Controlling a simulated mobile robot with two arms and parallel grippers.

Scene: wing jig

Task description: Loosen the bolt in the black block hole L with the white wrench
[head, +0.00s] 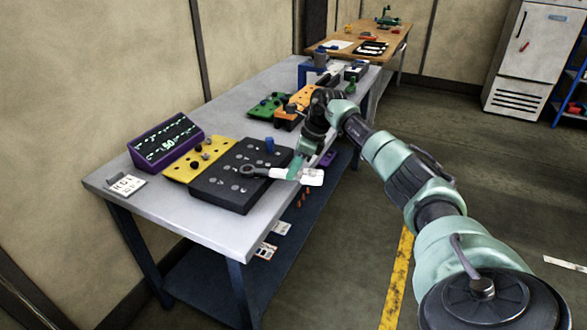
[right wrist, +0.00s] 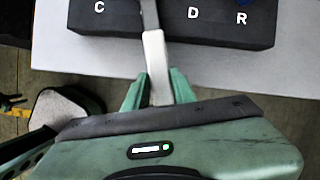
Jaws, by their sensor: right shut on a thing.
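The black block (head: 222,196) lies on the grey table near its front edge, with several round holes and white letters on top. In the right wrist view its near edge (right wrist: 205,30) shows the letters C, D and R. My right gripper (head: 294,173) is shut on the handle of the white wrench (right wrist: 154,48). The wrench's dark ring end (head: 247,171) is over the block's top; I cannot tell whether it touches or sits around a bolt. A blue bolt (head: 269,145) stands at the block's far right corner. The letter L is not readable. My left gripper is not in view.
A yellow block (head: 187,168) with knobs adjoins the black one. A purple display box (head: 165,142) and a white card (head: 126,186) are at the left. Green (head: 267,106) and orange (head: 305,97) blocks lie farther back.

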